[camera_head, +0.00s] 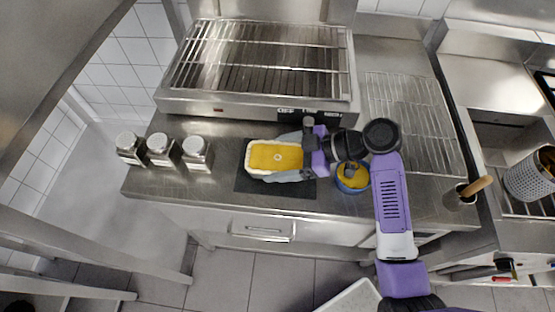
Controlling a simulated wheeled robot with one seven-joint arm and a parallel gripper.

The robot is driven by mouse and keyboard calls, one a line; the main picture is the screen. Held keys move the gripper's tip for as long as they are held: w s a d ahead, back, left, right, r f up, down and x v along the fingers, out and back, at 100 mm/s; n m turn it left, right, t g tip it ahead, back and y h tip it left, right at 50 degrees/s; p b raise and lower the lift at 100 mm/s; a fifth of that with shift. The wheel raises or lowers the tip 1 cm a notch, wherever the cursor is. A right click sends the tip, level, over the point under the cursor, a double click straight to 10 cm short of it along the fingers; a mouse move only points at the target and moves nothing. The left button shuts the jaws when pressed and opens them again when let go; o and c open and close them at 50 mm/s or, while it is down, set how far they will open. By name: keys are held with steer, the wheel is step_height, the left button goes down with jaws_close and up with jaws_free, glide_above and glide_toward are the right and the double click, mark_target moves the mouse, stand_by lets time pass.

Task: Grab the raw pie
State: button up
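The raw pie (268,156), a yellow filling in a pale rectangular dish, sits on a dark mat (252,187) on the steel counter. My gripper (287,158) reaches in from the right at the dish's right end. Its grey fingers are spread wide, one on the far side of the dish and one on the near side. I cannot tell whether either finger touches the dish. The dish's right end is partly covered by the gripper.
A grill (262,68) stands behind the pie. Several steel shakers (160,150) stand to the left. A blue round dish with yellow content (350,184) sits right of the pie, partly under my arm. A wire rack (430,140) lies farther right. The counter's front edge is close.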

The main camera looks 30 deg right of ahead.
steer(key=c, duration=1.4)
steer(key=shift+r, duration=0.1)
steer(key=shift+r, duration=0.1)
